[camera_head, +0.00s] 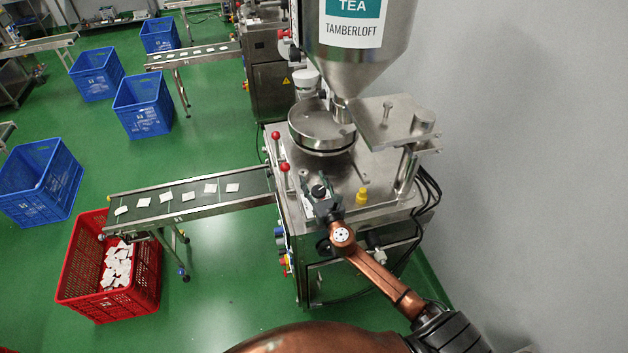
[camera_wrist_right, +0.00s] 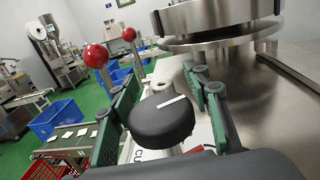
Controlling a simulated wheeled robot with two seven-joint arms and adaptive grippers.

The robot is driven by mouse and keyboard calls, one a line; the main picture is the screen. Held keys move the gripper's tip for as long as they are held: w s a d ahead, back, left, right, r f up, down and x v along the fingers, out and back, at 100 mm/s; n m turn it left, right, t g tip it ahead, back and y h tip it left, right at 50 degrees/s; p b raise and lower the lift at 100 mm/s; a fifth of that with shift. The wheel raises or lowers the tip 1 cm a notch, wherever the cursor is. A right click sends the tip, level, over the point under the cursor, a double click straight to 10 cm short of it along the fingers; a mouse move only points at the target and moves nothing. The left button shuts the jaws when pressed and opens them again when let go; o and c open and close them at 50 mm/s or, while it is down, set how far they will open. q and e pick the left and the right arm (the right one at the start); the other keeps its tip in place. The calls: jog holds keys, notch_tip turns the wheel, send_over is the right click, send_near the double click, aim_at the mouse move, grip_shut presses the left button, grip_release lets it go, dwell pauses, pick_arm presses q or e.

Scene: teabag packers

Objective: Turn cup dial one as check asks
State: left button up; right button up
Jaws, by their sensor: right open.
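The cup dial (camera_wrist_right: 162,118) is a round black knob with a white pointer line, on a white label plate on the steel machine top. It shows small in the head view (camera_head: 319,191). My right gripper (camera_head: 318,196) is at the dial. In the right wrist view its two green-and-grey fingers (camera_wrist_right: 165,85) stand open on either side of the knob, with gaps visible. The white line runs slightly up to the right in that view. Most of the label is hidden; only letters like "CU" show. My left gripper is not in view.
Two red ball-topped levers (camera_wrist_right: 96,56) stand beside the dial. A yellow knob (camera_head: 362,195) sits to its right, and a round steel turntable (camera_head: 322,125) and hopper (camera_head: 355,40) behind. A conveyor (camera_head: 190,196) leads left to a red crate (camera_head: 75,295).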

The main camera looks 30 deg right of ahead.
jog(key=shift+w, duration=0.1)
jog(key=shift+c, duration=0.3)
jog(key=shift+w+f, duration=0.1)
jog(key=c, duration=1.1)
jog(key=shift+d, duration=0.15)
jog(key=shift+c, duration=0.2)
